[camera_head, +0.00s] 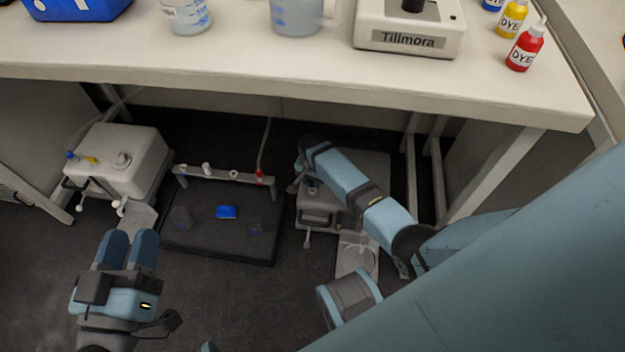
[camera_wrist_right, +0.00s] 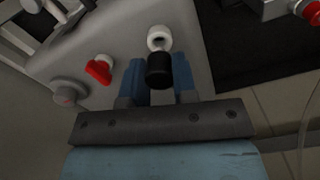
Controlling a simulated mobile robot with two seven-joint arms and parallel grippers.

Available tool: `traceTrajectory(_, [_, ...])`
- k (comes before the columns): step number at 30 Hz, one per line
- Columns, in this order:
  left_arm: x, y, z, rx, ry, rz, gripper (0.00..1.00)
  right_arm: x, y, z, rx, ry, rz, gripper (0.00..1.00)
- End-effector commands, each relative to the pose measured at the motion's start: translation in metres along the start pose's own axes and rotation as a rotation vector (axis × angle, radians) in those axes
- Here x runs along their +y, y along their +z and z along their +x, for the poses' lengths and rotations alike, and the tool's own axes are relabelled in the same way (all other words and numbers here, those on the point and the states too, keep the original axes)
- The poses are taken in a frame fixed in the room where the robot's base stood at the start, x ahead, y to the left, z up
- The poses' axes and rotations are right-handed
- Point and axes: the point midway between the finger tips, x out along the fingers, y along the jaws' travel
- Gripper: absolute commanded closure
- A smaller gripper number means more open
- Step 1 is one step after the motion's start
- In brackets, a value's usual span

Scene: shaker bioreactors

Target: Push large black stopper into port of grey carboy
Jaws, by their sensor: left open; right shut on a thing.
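The grey carboy (camera_head: 375,168) stands on the floor under the bench, partly hidden by my right arm in the head view. In the right wrist view its grey body (camera_wrist_right: 115,42) shows with a white-rimmed port (camera_wrist_right: 159,37). My right gripper (camera_wrist_right: 159,76) is shut on the large black stopper (camera_wrist_right: 160,72), which sits between its two blue fingers. The stopper's far end appears right beside or over the port rim; I cannot tell whether it touches. My left gripper (camera_head: 129,236) is open and empty, in front of the white carboy.
A white carboy (camera_head: 125,155) stands at the left, and a black shaker platform (camera_head: 190,238) with a blue item (camera_head: 227,212) lies between the carboys. The bench edge (camera_head: 300,85) overhangs behind. A red valve (camera_wrist_right: 99,69) and a grey knob (camera_wrist_right: 70,91) stick out near my right gripper.

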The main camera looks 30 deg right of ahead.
Motion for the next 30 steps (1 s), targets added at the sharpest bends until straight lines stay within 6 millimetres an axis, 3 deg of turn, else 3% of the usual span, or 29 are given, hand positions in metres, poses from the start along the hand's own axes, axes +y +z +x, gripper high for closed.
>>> traceTrajectory(3, [-0.002,0.013,0.000,-0.031,0.002,0.000,0.57,0.000,0.000,0.008,0.000,0.000,0.000,0.99])
traceTrajectory(30, [0.000,0.002,0.001,-0.031,0.000,-0.001,0.57,0.000,0.000,0.005,0.000,0.001,-0.001,0.99])
